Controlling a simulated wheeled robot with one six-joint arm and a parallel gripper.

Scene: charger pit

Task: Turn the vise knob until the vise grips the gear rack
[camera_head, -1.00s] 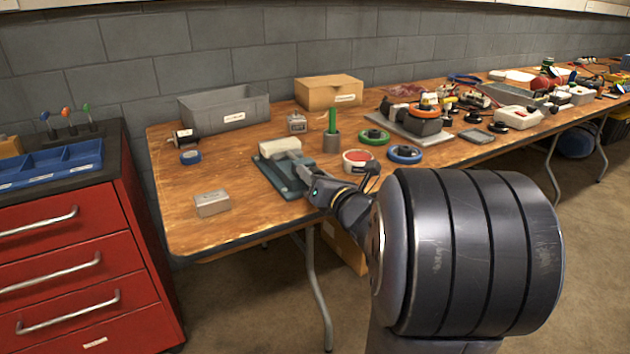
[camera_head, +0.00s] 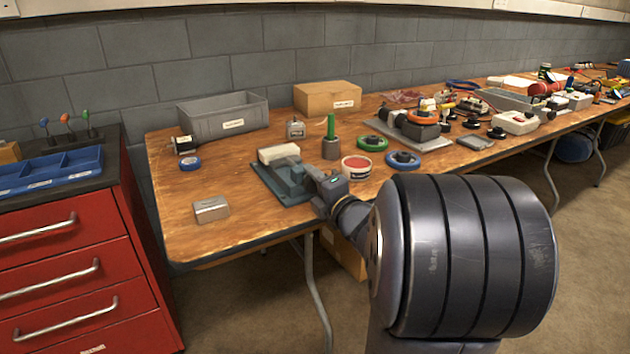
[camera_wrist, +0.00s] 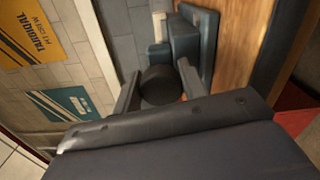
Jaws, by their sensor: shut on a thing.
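The vise (camera_head: 275,183) is a grey-blue block on a flat plate near the front edge of the wooden table. It also shows at the top of the wrist view (camera_wrist: 188,42). A pale, whitish piece (camera_head: 279,153), which may be the gear rack, lies at the vise's far end; whether the jaws touch it I cannot tell. The dark round vise knob (camera_wrist: 160,86) sits between my fingers in the wrist view. My gripper (camera_head: 312,178) reaches the vise's near end and is shut on the knob. The knob is hidden in the head view.
A small metal block (camera_head: 210,209) lies left of the vise. A green-handled tool in a grey cup (camera_head: 331,147) and a red-lidded tub (camera_head: 357,167) stand to its right. A grey bin (camera_head: 222,115) and a cardboard box (camera_head: 327,97) stand behind. The table's front left is mostly clear.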

